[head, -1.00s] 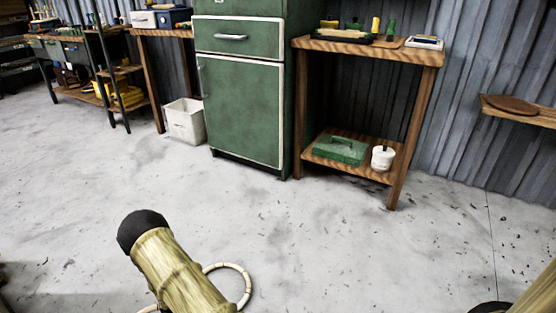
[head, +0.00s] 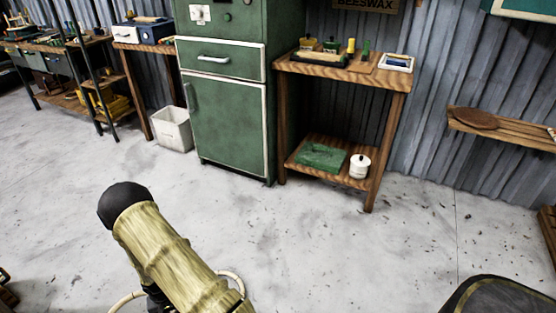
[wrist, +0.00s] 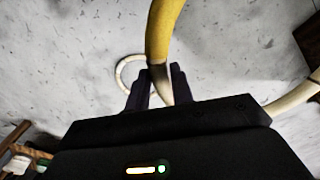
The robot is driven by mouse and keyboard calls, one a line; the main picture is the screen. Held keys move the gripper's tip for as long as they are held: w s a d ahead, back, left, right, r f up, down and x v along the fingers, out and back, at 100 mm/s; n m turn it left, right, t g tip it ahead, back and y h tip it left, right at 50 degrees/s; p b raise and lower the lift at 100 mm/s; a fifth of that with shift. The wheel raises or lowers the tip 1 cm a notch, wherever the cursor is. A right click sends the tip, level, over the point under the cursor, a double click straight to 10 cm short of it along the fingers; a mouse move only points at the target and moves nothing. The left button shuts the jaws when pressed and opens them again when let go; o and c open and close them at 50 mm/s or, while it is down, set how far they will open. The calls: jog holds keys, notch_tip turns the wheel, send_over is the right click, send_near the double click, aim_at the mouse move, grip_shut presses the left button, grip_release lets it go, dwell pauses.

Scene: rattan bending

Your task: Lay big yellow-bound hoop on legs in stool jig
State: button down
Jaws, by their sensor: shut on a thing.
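My gripper (wrist: 160,82) is shut on a hoop in the wrist view. The hoop's yellow-bound stretch (wrist: 164,28) rises from the fingers toward the top edge, and pale cane shows between them. A pale curved length (wrist: 292,100) at the right looks like part of the same hoop. A smaller-looking pale ring (wrist: 120,72) shows behind the left finger; I cannot tell whether it is separate. In the head view, pale cane (head: 232,279) shows partly behind my arm, which hides the gripper. I do not see the stool jig or its legs.
A green cabinet (head: 230,118) stands at the back, with a white bin (head: 172,130) left of it and a wooden shelf table (head: 345,73) right of it. A dark rounded object (head: 500,296) is at the lower right. The middle floor (head: 330,245) is clear.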

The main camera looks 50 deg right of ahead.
notch_tip(320, 180, up, 56)
jog(key=a+n+p, duration=0.1)
jog(key=n+p, duration=0.5)
jog(key=p, duration=3.9)
jog(key=shift+w+r+p, duration=0.25)
jog(key=shift+w+p, duration=0.05)
jog(key=shift+w, duration=0.15)
jog(key=shift+d, duration=0.1)
